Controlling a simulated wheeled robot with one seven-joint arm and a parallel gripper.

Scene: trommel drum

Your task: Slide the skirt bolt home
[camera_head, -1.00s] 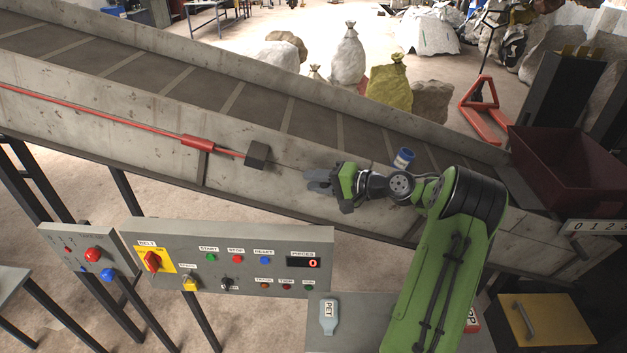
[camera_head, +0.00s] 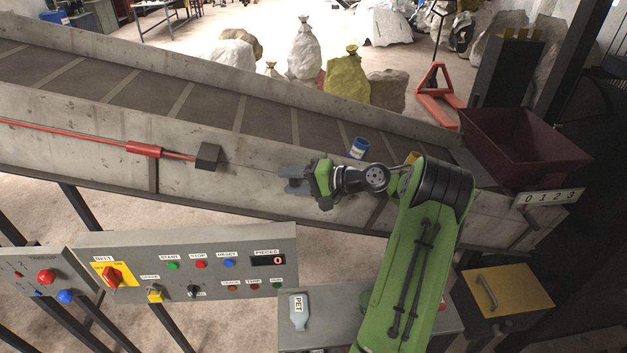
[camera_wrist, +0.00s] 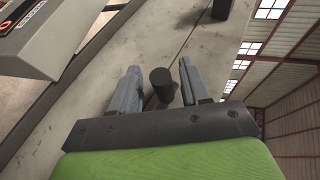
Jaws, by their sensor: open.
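A short dark cylindrical knob (camera_wrist: 162,82), which appears to be the skirt bolt's handle, stands out from the grey conveyor side wall in the wrist view. My gripper (camera_wrist: 160,78) is open, with one finger on each side of the knob. A gap shows on both sides, and I cannot tell how deep the knob sits between the fingers. In the head view my gripper (camera_head: 284,179) is at the side wall (camera_head: 240,180), and the knob is not distinguishable there.
A dark block (camera_head: 208,156) at the end of a red rod (camera_head: 144,149) is left of my gripper. The control panel (camera_head: 205,265) is below. A blue-and-white container (camera_head: 359,147) and a yellow item (camera_head: 412,157) are on the belt. A dark red bin (camera_head: 520,140) is right.

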